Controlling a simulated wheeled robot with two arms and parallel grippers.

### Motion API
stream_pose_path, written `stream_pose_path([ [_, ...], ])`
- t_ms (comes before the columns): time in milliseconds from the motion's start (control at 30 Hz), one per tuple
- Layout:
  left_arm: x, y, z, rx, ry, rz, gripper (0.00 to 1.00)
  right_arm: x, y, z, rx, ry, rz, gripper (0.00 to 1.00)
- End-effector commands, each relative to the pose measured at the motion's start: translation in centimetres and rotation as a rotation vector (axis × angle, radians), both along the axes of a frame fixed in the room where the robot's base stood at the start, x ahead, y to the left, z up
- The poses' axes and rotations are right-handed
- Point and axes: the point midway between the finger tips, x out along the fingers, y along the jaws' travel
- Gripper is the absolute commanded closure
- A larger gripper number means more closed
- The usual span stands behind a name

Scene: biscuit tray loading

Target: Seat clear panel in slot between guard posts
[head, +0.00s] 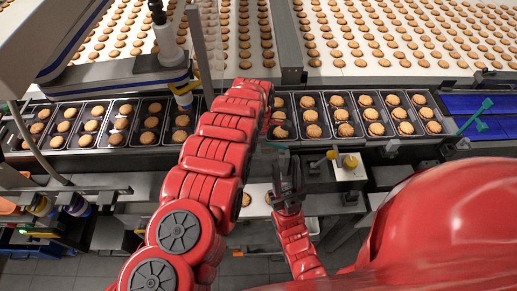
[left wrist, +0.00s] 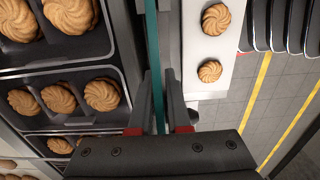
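The clear panel shows in the left wrist view as a thin teal edge (left wrist: 157,45), seen nearly edge-on and running between my left gripper's fingers (left wrist: 159,92). The left gripper appears shut on it. In the head view a bit of teal edge (head: 277,144) shows beside the end of my left arm, which hides the left gripper and most of the panel. My right gripper (head: 288,172) is open and empty, below that teal edge, with its fingers pointing up the picture. I cannot clearly make out the guard posts or the slot.
Dark trays of biscuits (head: 297,94) line the conveyor on both sides of my left arm. A white surface with two biscuits (left wrist: 213,42) lies right of the panel. A blue belt (head: 470,103) lies far right.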

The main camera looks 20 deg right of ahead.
Motion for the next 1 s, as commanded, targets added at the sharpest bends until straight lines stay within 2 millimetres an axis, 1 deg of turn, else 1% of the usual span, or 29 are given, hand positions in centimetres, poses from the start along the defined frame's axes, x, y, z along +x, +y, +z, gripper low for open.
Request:
stream_pose_path([
  [33, 0.0, 0.0, 0.1, 0.0, -0.001, 0.0, 0.74, 0.0, 0.0, 0.1, 0.0, 0.0, 0.0, 0.62],
  [100, 0.0, 0.0, 0.1, 0.0, -0.001, 0.0, 0.61, 0.0, 0.0, 0.1, 0.0, 0.0, 0.0, 0.62],
  [467, 0.0, 0.0, 0.0, 0.0, -0.001, 0.0, 0.61, 0.0, 0.0, 0.2, 0.0, 0.0, 0.0, 0.62],
  [567, 0.1, 0.0, 0.5, 0.001, 0.0, 0.0, 0.61, 0.0, 0.0, -0.4, 0.0, 0.0, 0.0, 0.62],
  [700, 0.1, -0.1, 2.0, -0.003, -0.002, 0.0, 0.61, 0.0, 0.0, -1.2, 0.0, 0.0, 0.0, 0.62],
  [767, 0.1, -0.2, 2.5, -0.003, -0.002, 0.0, 0.61, 0.0, 0.0, -2.1, 0.0, 0.0, 0.0, 0.62],
  [867, 0.3, -0.4, 3.9, -0.003, -0.003, 0.001, 0.61, 0.0, 0.0, -3.2, 0.0, 0.0, 0.0, 0.62],
  [933, 0.4, -0.5, 5.0, -0.003, -0.004, 0.0, 0.61, 0.0, 0.0, -3.9, 0.0, 0.0, 0.0, 0.62],
  [1000, 0.3, -0.5, 6.8, -0.003, -0.003, 0.0, 0.61, 0.0, 0.0, -3.6, 0.0, 0.0, 0.0, 0.62],
])
